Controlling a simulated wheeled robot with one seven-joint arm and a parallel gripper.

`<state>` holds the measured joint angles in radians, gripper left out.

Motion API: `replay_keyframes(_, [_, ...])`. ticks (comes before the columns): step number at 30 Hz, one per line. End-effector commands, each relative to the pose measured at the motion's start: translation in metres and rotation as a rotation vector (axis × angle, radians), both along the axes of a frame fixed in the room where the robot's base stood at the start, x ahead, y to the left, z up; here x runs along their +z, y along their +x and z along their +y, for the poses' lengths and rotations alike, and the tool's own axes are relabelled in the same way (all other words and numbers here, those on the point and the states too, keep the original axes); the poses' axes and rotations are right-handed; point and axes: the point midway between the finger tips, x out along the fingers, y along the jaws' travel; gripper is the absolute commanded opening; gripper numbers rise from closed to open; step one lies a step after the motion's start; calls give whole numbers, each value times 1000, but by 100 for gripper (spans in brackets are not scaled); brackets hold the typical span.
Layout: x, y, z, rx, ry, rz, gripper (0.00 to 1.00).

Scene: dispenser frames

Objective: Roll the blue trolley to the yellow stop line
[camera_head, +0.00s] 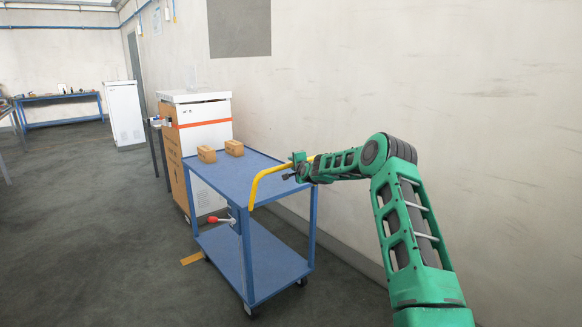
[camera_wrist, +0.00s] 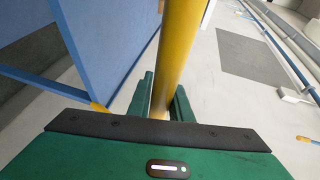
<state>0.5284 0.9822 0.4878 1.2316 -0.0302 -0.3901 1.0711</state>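The blue trolley (camera_head: 262,254) stands near the right wall, with two small cardboard boxes (camera_head: 207,154) on its top shelf. Its yellow push handle (camera_head: 268,173) curves up at the near end. My gripper (camera_head: 297,168) is at the handle's right part. In the wrist view the yellow bar (camera_wrist: 178,50) passes between my gripper's fingers (camera_wrist: 162,100), which lie against it on both sides. A red-knobbed lever (camera_head: 213,219) sticks out from the trolley's left side.
A white-topped cabinet (camera_head: 205,112) with an orange band and a brown cardboard side stands just behind the trolley. A white cabinet (camera_head: 124,112) and a blue workbench (camera_head: 62,97) stand farther back. The grey floor at left is clear. The wall runs close along the right.

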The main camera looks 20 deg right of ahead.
Motion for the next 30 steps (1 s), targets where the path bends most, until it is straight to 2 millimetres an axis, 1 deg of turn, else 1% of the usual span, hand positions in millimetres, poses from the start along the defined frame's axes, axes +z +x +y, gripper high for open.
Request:
replay_keyframes(1, [-5, -1, 3, 5, 3, 8, 21])
replay_keyframes(3, [-5, -1, 2, 4, 4, 8, 37])
replay_keyframes(12, [-2, -2, -1, 1, 3, 3, 37])
replay_keyframes(17, [0, -9, -1, 0, 3, 3, 37])
replay_keyframes(20, [3, -20, 1, 2, 2, 3, 37])
replay_keyframes(30, [12, -73, 8, 1, 1, 4, 37])
